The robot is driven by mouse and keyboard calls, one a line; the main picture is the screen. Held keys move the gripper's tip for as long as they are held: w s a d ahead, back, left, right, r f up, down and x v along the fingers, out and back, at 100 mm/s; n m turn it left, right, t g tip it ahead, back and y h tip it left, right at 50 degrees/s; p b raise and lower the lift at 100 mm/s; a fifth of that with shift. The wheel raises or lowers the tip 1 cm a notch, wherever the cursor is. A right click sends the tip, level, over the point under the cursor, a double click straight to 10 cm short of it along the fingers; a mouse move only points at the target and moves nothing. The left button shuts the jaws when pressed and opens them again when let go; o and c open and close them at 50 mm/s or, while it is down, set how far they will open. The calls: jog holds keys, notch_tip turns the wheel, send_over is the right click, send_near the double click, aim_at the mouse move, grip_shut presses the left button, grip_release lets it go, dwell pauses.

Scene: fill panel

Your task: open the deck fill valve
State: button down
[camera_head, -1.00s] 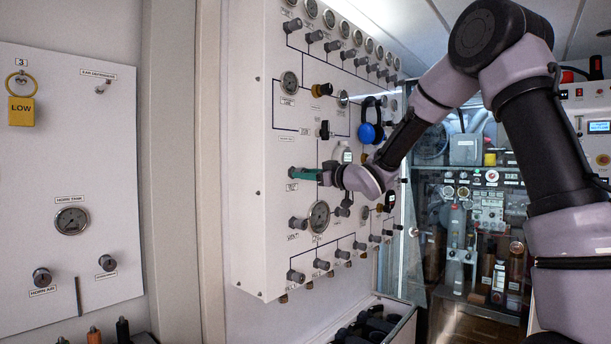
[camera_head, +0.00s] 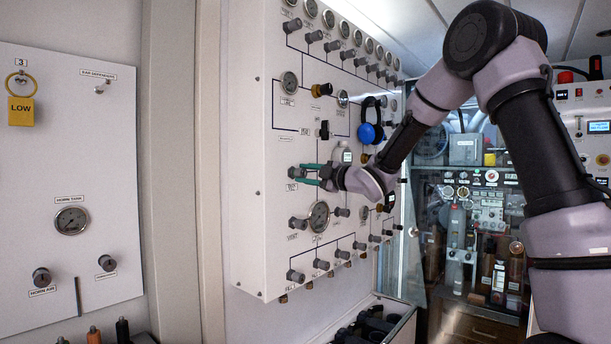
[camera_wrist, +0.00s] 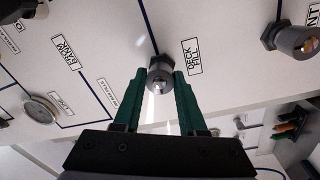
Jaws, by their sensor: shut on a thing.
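The deck fill valve (camera_head: 294,172) is a small grey knob on the white panel, left of the middle. In the wrist view the valve (camera_wrist: 160,72) sits beside its "DECK FILL" label (camera_wrist: 192,56). My gripper (camera_head: 304,173) is at the valve, and its two green fingers show one above the other. In the wrist view my gripper (camera_wrist: 160,80) has one finger on each side of the knob, shut on it. The knob's sides are partly hidden by the fingers.
The vent knob (camera_wrist: 292,38) is close by on the panel. A large gauge (camera_head: 319,216) sits below right of my gripper. Several other knobs and gauges cover the panel.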

jog(key=n, duration=0.4)
jog(key=shift+f+n, duration=0.15)
jog(key=shift+n, duration=0.25)
jog(key=n, duration=0.4)
jog(key=shift+g, duration=0.3)
jog(key=n, duration=0.4)
jog(key=shift+n, duration=0.3)
jog(key=n, duration=0.3)
jog(key=shift+n, duration=0.4)
jog(key=n, duration=0.4)
jog(key=shift+g, duration=0.3)
jog(key=n, duration=0.8)
jog(key=shift+h, duration=0.3)
jog(key=shift+n, duration=1.5)
